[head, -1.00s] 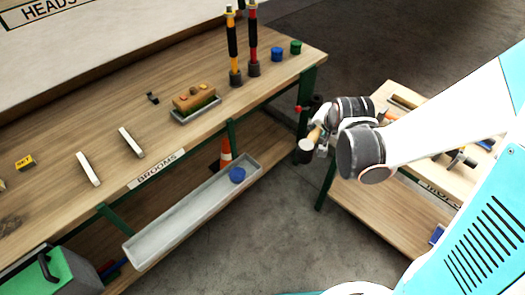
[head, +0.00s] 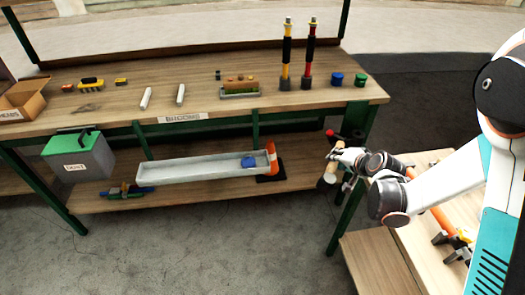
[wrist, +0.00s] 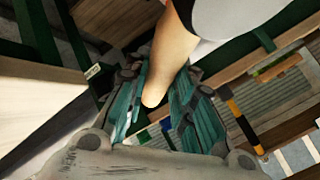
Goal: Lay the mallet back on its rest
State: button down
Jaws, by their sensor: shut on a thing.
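My gripper (head: 343,155) is shut on the mallet at the right end of the long bench, in front of a green leg. In the wrist view the teal fingers (wrist: 163,100) close around the tan handle (wrist: 172,55); the pale head (wrist: 245,14) is cut off at the top. Two short white parallel bars, (head: 146,98) and (head: 180,94), lie bare on the bench top; they look like a rest, but I see no label naming them so.
The bench (head: 225,112) also holds a brush on a tray (head: 240,87), two upright handles (head: 285,55), blue (head: 337,79) and green (head: 361,80) pots. A grey trough (head: 195,170) and orange cone (head: 271,160) stand below. A second table (head: 415,250) is at right.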

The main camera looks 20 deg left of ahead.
jog(key=a+f+n+g+y+b, duration=0.1)
jog(key=a+f+y, duration=0.1)
jog(key=a+f, duration=0.2)
jog(key=w+a+f+n+g+y+b, duration=0.1)
jog(key=a+f, duration=0.4)
jog(key=a, duration=0.6)
jog(key=w+a+f+n+g+y+b, duration=0.1)
jog(key=a+f+n+y+b, duration=0.1)
jog(key=a, duration=0.6)
notch_tip(320, 180, down, 3)
jog(key=shift+w+r+y, duration=0.2)
jog(key=shift+w+y, duration=0.05)
jog(key=shift+y, duration=0.25)
